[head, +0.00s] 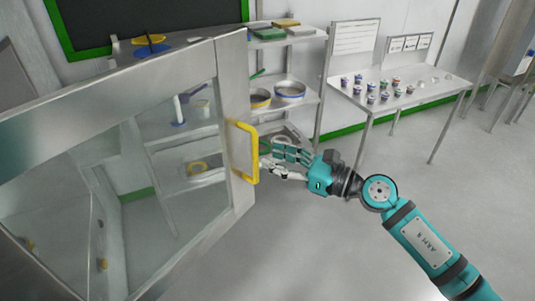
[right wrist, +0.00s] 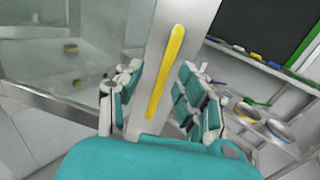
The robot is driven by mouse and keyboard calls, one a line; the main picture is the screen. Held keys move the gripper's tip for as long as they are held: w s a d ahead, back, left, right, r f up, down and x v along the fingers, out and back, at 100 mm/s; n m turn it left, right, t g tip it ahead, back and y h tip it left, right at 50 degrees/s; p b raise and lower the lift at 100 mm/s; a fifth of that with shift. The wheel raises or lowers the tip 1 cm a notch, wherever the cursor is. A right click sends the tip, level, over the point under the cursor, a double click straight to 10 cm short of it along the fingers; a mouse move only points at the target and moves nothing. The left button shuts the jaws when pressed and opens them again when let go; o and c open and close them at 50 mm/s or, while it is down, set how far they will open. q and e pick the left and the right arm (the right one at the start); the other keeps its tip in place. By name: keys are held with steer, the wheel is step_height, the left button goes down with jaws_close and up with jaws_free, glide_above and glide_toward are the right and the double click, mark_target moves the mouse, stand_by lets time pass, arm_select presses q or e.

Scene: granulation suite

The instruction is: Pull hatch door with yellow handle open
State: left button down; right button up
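The hatch door (head: 232,110) is a pale steel frame around a large glass pane, filling the left of the head view. Its yellow handle (head: 252,150) is a vertical bar near the door's right edge. My right gripper (head: 268,162) is just right of the handle, its fingers spread and pointing at it. In the right wrist view the handle (right wrist: 168,72) shows between the two open finger groups of the gripper (right wrist: 157,80), with visible gaps on both sides. I cannot tell whether the door stands ajar. My left gripper is not in view.
Behind the door's right edge stands a shelf (head: 307,98) with sieves and trays. A white table (head: 425,93) with several small jars stands at the back right. The grey floor (head: 340,235) is clear around my right arm.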

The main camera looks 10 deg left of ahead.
steer(key=w+v, duration=0.1)
steer(key=v, duration=0.7)
steer(key=shift+d+f, duration=0.25)
